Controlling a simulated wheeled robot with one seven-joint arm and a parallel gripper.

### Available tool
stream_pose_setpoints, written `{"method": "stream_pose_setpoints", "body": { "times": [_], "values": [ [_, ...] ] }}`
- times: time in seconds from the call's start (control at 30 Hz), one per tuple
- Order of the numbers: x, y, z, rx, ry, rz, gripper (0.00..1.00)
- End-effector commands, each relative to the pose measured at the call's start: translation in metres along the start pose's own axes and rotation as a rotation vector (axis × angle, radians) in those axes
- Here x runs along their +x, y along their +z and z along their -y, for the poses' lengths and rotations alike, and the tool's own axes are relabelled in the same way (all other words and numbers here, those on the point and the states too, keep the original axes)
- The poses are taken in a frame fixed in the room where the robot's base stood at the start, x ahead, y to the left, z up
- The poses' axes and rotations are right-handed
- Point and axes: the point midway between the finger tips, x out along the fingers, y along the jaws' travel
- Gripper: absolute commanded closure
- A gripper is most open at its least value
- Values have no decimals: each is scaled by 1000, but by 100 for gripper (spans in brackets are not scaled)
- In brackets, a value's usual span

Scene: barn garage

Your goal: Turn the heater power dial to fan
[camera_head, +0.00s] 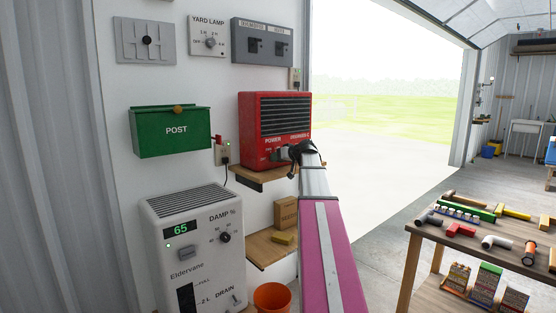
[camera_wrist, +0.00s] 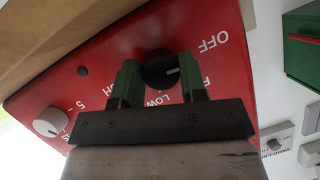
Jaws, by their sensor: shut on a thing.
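The red heater (camera_head: 275,120) stands on a wooden shelf on the white wall in the head view. In the wrist view its black power dial (camera_wrist: 157,68) shows upside down, with OFF, LOW and partly hidden labels around it. A white mark on the dial points to the right of the picture, roughly between OFF and a label starting with F. My gripper (camera_head: 298,151) is at the heater's lower front panel. In the wrist view its two green fingers (camera_wrist: 158,82) stand either side of the dial, shut on it, hiding parts of the labels.
A white second dial (camera_wrist: 51,121) is beside the power dial. The heater's shelf (camera_head: 262,174) is just below. A green post box (camera_head: 170,131), a dehumidifier (camera_head: 195,235) and wall switches are at left. A workbench (camera_head: 425,240) with pipes stands at right.

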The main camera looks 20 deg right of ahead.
Motion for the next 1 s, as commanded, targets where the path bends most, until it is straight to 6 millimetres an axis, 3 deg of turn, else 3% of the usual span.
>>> {"method": "stream_pose_setpoints", "body": {
  "times": [1.0],
  "values": [
    [0, 2, -2, 767, -330, -43, 85]
  ]
}}
